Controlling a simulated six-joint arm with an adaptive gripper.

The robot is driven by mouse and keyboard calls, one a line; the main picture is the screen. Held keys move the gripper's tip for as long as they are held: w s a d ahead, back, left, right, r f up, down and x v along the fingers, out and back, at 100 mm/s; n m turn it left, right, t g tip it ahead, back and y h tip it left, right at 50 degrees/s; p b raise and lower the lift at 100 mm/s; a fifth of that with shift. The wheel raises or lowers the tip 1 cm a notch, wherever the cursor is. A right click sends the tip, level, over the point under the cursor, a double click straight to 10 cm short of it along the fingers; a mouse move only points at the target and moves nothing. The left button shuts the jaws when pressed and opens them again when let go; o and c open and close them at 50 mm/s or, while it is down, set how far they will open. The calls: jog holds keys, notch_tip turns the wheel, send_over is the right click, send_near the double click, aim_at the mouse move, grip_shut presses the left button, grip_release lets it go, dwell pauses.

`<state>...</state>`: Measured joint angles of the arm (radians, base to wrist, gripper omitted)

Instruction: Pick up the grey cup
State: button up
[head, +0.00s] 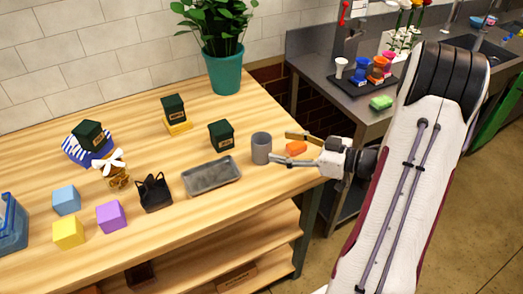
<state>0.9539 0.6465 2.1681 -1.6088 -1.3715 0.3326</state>
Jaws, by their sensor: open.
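The grey cup (261,148) stands upright on the wooden table, between the grey tray and my gripper. My gripper (277,148) is open, with its fingers pointing left toward the cup. The fingertips are close to the cup's right side. I cannot tell from this view whether they touch it or reach around it. An orange block (296,148) shows between the fingers, nearer the gripper's base; I cannot tell how it sits in depth.
A grey tray (212,188) lies left of the cup, with a dark green box (221,135) behind it. A black holder (154,192), a purple cube (111,216) and other cubes stand farther left. A potted plant (224,70) stands behind. The table's front edge is close.

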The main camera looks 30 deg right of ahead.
aim_at(270, 143)
dwell(0.3)
jog(key=shift+x, duration=1.35)
jog(key=shift+x, duration=2.55)
jog(key=shift+w+d+r, duration=0.1)
jog(key=shift+r, duration=0.05)
jog(key=c, duration=1.3)
